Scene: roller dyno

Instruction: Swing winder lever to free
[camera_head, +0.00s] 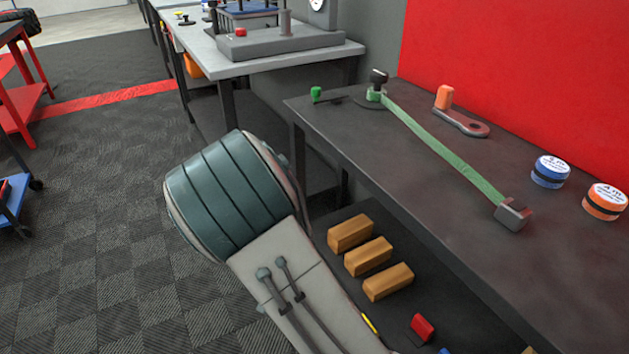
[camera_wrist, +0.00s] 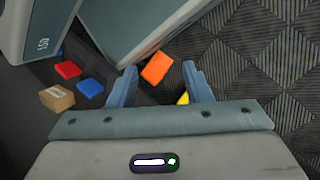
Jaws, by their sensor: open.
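A green strap (camera_head: 440,150) lies along the dark bench, from a round winder (camera_head: 378,88) with a black knob to a grey block (camera_head: 513,213). A thin dark lever with a green knob (camera_head: 316,95) lies just left of the winder. A grey arm with an upright orange handle (camera_head: 445,97) lies to the right of the strap. I cannot tell for sure which of these is the winder lever. My gripper (camera_wrist: 159,68) is open and empty in the wrist view, pointing down toward the floor area, with no winder in that view. It is not visible in the head view.
The dark bench (camera_head: 400,190) also holds a blue tin (camera_head: 550,171) and an orange tin (camera_head: 605,201). A low shelf beneath has several wooden blocks (camera_head: 368,257). The wrist view shows an orange block (camera_wrist: 157,68), a red block (camera_wrist: 68,69) and a cardboard box (camera_wrist: 57,98).

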